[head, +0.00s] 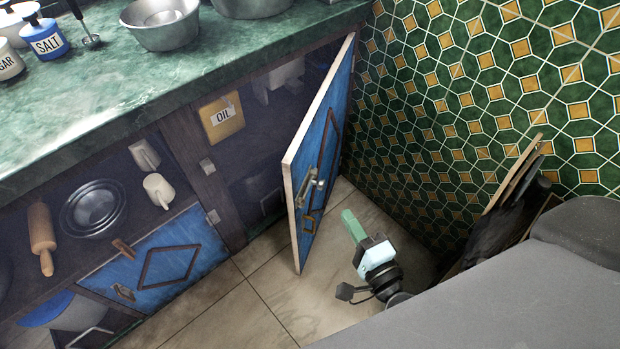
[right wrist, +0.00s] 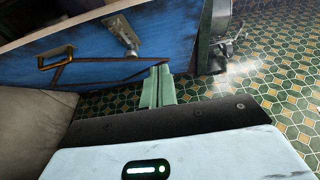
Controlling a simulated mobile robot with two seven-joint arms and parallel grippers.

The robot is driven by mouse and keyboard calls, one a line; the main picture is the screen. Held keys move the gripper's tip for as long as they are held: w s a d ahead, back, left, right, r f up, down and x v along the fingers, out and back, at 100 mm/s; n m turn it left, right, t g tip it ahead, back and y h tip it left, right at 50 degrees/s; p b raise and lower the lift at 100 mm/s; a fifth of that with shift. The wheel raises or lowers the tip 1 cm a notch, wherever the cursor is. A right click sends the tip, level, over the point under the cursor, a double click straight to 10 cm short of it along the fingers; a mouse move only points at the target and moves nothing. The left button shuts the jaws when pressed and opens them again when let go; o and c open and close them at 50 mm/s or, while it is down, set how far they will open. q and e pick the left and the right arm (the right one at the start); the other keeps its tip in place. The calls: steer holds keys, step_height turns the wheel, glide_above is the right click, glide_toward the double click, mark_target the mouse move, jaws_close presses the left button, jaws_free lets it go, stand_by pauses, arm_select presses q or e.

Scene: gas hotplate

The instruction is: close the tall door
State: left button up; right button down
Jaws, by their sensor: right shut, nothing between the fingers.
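The tall door (head: 320,155) is blue with a pale edge and stands open from the cabinet, its outer face turned to the right. A metal handle (head: 309,186) sits on that face. My right gripper (head: 350,218) is shut and empty, just right of the door's lower part. In the right wrist view the shut green fingers (right wrist: 158,82) point toward the blue door (right wrist: 185,45), near its edge, with the handle (right wrist: 121,33) at upper left. I cannot tell whether the fingertips touch the door. My left gripper is not in view.
A green counter (head: 110,85) runs above. Boards (head: 512,178) lean at the tiled wall (head: 450,90). The floor (head: 235,312) before the cabinet is clear.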

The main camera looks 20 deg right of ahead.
glide_toward(302, 169)
steer(key=w+d, duration=0.3)
steer(key=shift+w+a+f, duration=0.2)
steer(key=shift+w+a, duration=0.9)
steer(key=shift+w, duration=0.1)
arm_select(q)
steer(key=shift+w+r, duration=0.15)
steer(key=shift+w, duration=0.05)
arm_select(e)
steer(key=shift+w+a, duration=0.4)
steer(key=shift+a, duration=0.05)
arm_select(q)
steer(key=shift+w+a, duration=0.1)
arm_select(e)
steer(key=shift+a, duration=0.1)
